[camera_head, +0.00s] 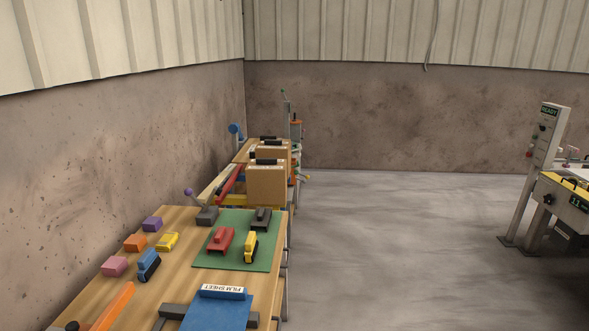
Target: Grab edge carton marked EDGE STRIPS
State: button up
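A brown carton (266,188) with a dark top handle and a white strip near its top stands at the far end of the workbench, near the picture's centre. A second brown carton (273,153) stands just behind it and is partly hidden. No EDGE STRIPS lettering can be read on either carton from here. My gripper is not in view.
The wooden workbench (186,228) runs along the left wall. It bears a green mat (235,228) with tools, several coloured blocks, and a blue piece labelled FILM SHEET (222,306). Open floor (400,240) lies right of it. A machine (566,203) stands far right.

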aim_at(266, 178)
jog(key=i, duration=2.05)
jog(key=i+u, duration=0.3)
jog(key=i+l+u, duration=0.3)
jog(key=i, duration=0.15)
jog(key=i+l+u, duration=0.25)
jog(key=i, duration=0.15)
jog(key=j, duration=0.05)
